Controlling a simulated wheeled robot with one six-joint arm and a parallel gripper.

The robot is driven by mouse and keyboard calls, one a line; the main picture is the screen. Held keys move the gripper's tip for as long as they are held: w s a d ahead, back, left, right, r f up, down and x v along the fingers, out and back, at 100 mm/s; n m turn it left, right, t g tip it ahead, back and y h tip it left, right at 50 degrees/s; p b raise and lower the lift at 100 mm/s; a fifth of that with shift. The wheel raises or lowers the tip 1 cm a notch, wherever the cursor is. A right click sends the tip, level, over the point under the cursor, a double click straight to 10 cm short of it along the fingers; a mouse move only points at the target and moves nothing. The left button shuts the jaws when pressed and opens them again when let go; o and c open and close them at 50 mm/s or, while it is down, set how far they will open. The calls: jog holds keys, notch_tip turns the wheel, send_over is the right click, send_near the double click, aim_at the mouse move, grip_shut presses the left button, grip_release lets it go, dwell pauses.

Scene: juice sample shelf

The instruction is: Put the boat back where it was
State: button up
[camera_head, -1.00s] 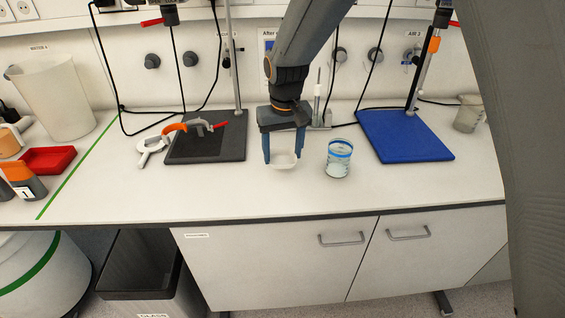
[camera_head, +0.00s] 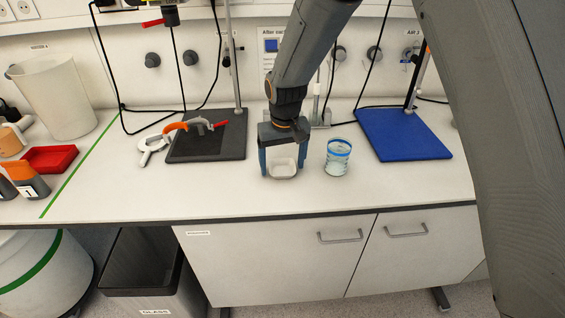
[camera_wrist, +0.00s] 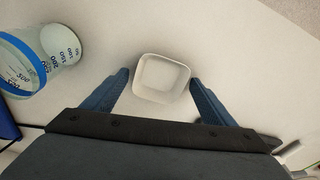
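The boat is a small white square dish (camera_head: 283,168) with rounded corners. It appears to rest upright and empty on the white bench near the front edge, left of the glass beaker. My gripper (camera_head: 282,164) is low over the bench with its blue fingers on either side of the boat. In the wrist view the boat (camera_wrist: 162,78) lies between the fingertips of my gripper (camera_wrist: 160,76). A gap shows on each side, so the gripper is open and not holding the boat.
A glass beaker with blue bands (camera_head: 338,158) stands close to the right of my gripper. A blue stand base (camera_head: 405,140) is at the right. The bench's front strip is clear.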

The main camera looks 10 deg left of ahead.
aim_at(284, 170)
notch_tip(284, 170, up, 12)
jog(key=s+b, duration=0.1)
jog(key=b, duration=0.3)
jog(key=s+d+f+m, duration=0.1)
jog(key=s+d, duration=0.1)
jog(key=d, duration=0.7)
jog(key=s+d+f+m, duration=0.1)
jog(key=s+d+f, duration=0.1)
jog(key=d, duration=0.7)
jog(key=s+d+f+m, duration=0.3)
jog(key=s+d+f, duration=0.1)
jog(key=s+d, duration=0.8)
jog(key=d, duration=0.2)
jog(key=shift+s+d+f+h, duration=0.15)
jog(key=shift+s+d+h, duration=0.15)
jog(key=shift+s+d, duration=0.1)
